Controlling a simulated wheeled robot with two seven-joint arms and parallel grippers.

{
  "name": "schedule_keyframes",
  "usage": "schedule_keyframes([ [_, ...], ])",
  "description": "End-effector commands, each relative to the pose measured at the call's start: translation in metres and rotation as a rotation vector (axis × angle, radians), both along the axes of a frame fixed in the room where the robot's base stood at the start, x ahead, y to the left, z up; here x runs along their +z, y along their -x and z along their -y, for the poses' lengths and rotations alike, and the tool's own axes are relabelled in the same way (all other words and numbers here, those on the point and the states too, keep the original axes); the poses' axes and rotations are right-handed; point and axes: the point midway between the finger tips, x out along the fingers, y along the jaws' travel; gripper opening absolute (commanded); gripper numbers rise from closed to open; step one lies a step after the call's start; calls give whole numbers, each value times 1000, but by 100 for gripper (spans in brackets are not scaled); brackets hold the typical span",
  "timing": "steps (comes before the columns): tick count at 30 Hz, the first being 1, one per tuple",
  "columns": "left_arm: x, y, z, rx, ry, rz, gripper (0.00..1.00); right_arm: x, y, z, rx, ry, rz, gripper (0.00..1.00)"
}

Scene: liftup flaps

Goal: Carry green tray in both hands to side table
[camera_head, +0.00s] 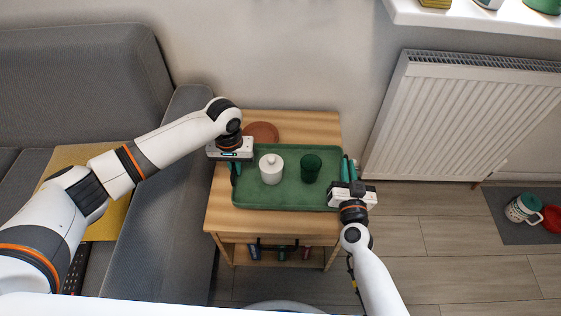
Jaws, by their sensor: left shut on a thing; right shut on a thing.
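The green tray (265,195) is over the wooden side table (225,218), level, and overlaps most of its top. I cannot tell whether it rests on the table or hangs just above it. A white lidded jar (271,169) and a dark green cup (311,168) stand upright on the tray. My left gripper (234,166) is shut on the tray's left side. My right gripper (347,172) is shut on its right side. The fingertips are partly hidden by the gripper bodies.
A round terracotta coaster (262,132) lies on the table behind the tray. A grey sofa (155,235) stands close on the left. A white radiator (440,120) is at the right wall.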

Motion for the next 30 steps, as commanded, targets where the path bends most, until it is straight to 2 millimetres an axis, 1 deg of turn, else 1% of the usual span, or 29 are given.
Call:
schedule_keyframes([
  [8,-12,0,-1,2,-3,-1,0,-10,-1,2,-6,-2,5,0],
  [26,-52,0,-1,2,-3,-1,0,-50,-1,2,-6,-2,5,0],
  [27,-48,0,-1,2,-3,-2,15,-46,-1,2,-6,-2,3,17],
  [30,-47,0,-1,1,-2,-1,30,-46,0,2,-4,-1,2,32],
])
